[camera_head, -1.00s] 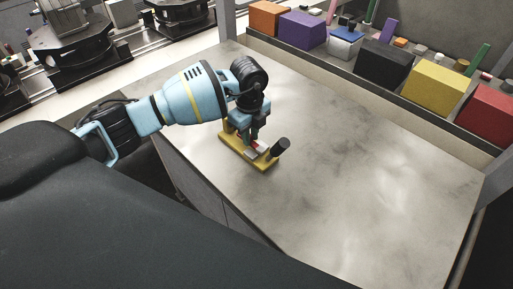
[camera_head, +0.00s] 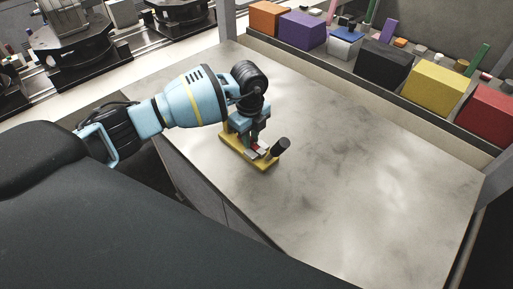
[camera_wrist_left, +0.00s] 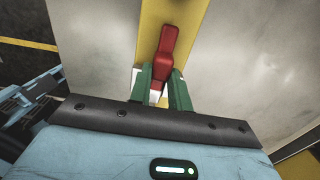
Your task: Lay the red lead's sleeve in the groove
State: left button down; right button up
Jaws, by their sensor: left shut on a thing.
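The yellow fixture (camera_head: 232,151) lies on the worktop near its left edge. It carries a pale grooved block (camera_head: 263,154) and a black upright cylinder (camera_head: 281,147) at its right end. My left gripper (camera_head: 254,143) points down over the fixture, just left of the cylinder. In the left wrist view, its green fingers (camera_wrist_left: 165,85) are shut on the red sleeve (camera_wrist_left: 167,48), which lies above the yellow base (camera_wrist_left: 153,18). A little red also shows in the head view by the fingertips. The fingers hide the groove, so I cannot tell whether the sleeve sits in it.
The grey worktop (camera_head: 350,180) is bare to the right of the fixture. A shelf along the back holds orange, purple, black, yellow (camera_head: 434,88) and red (camera_head: 487,113) blocks with small parts behind them. Dark machinery (camera_head: 75,45) stands at the upper left.

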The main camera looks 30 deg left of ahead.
pick_arm(q)
jog(key=shift+s+f, duration=0.1)
jog(key=shift+f, duration=0.15)
jog(key=c, duration=1.2)
grip_release()
jog(key=shift+f, duration=0.1)
jog(key=shift+c, duration=0.2)
jog(key=shift+f, duration=0.1)
jog(key=shift+s, duration=0.1)
jog(key=r, duration=0.8)
jog(key=shift+w+r, duration=0.2)
jog(key=shift+r, duration=0.15)
jog(key=shift+d, duration=0.1)
